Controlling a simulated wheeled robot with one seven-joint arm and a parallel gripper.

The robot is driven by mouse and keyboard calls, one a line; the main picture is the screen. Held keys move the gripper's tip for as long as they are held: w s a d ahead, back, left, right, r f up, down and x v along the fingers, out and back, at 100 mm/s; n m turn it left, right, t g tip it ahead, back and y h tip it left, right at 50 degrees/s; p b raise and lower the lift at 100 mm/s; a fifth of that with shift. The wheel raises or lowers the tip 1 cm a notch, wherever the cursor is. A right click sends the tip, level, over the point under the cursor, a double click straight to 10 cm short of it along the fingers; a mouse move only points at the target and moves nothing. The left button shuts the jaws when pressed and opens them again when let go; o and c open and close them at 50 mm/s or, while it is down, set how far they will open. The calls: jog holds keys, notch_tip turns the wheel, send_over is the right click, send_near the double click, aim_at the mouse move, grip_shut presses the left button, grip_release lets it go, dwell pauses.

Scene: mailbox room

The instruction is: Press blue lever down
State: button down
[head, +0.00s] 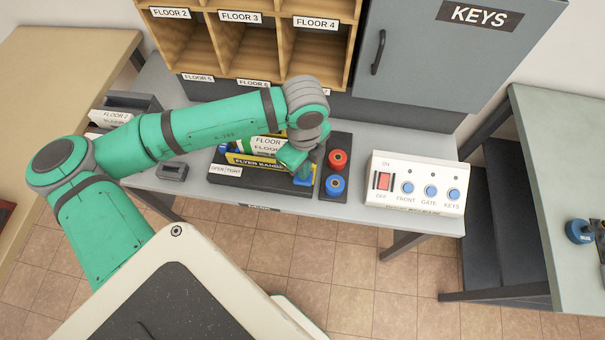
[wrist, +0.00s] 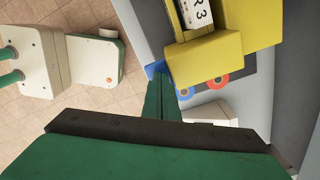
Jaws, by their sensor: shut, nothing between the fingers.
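The blue lever (head: 304,180) is at the right end of the dark flyer bander (head: 265,176), beside its yellow label strip. In the wrist view it shows as a small blue piece (wrist: 155,69) at the tip of my fingers. My gripper (head: 299,170) is shut and empty, pointing down right at the lever. In the wrist view the closed green fingers (wrist: 161,84) overlap part of the lever. They look very close to it or touching; I cannot tell which. The lever's exact tilt is partly hidden by the gripper.
A red spool (head: 337,158) and a blue spool (head: 335,184) stand on a dark plate just right of the lever. A white switch panel (head: 415,185) is farther right. Wooden floor cubbies (head: 262,50) and a grey key cabinet (head: 420,60) rise behind. A black tray (head: 172,171) lies left.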

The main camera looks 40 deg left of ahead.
jog(key=shift+r, duration=1.85)
jog(key=shift+s+a+r, duration=0.1)
jog(key=shift+s+r, duration=0.05)
jog(key=shift+r, duration=0.95)
